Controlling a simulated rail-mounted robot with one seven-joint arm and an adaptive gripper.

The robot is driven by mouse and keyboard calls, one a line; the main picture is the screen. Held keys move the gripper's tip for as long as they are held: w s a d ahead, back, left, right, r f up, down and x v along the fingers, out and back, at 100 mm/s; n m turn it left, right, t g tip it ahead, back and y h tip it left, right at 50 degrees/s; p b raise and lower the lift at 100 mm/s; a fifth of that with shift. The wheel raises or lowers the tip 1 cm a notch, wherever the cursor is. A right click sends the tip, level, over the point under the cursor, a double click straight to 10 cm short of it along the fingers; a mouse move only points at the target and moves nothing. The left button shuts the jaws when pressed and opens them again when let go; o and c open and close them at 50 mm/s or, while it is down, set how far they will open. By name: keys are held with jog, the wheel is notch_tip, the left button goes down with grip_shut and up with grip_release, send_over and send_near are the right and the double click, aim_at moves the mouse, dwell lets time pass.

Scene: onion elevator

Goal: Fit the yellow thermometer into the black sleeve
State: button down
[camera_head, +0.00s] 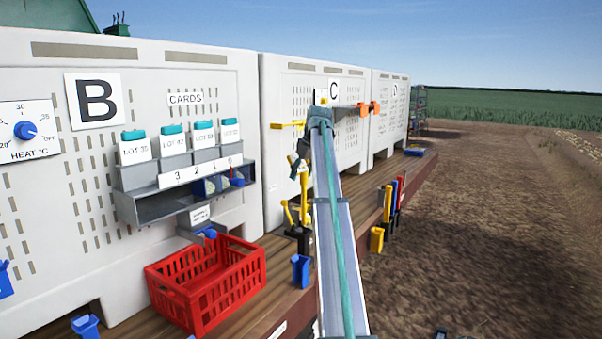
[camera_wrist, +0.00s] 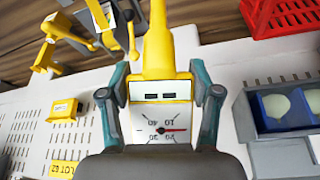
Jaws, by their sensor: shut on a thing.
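The yellow thermometer (camera_wrist: 158,50) fills the middle of the wrist view, with its white dial face (camera_wrist: 160,124) towards the camera and its narrow stem pointing to the top edge. My gripper (camera_wrist: 160,88) is shut on it, a teal finger on each side. In the head view my gripper (camera_head: 299,163) shows small and dark beside my arm, above a yellow upright piece that may be the thermometer. A black holder (camera_head: 303,233) stands below at the deck edge; I cannot tell whether it is the sleeve. The thermometer's tip is out of the wrist view.
Yellow fittings (camera_wrist: 58,27) lie at upper left in the wrist view. A red crate (camera_head: 210,285) and blue holder (camera_head: 300,270) stand on the wooden deck. A card rack (camera_head: 165,205) hangs on white bin B. Coloured holders (camera_head: 390,205) line the deck edge, right of my arm.

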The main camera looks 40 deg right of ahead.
jog(key=shift+f+b, duration=1.65)
jog(key=shift+f, duration=5.15)
jog(key=shift+c, duration=0.8)
grip_release()
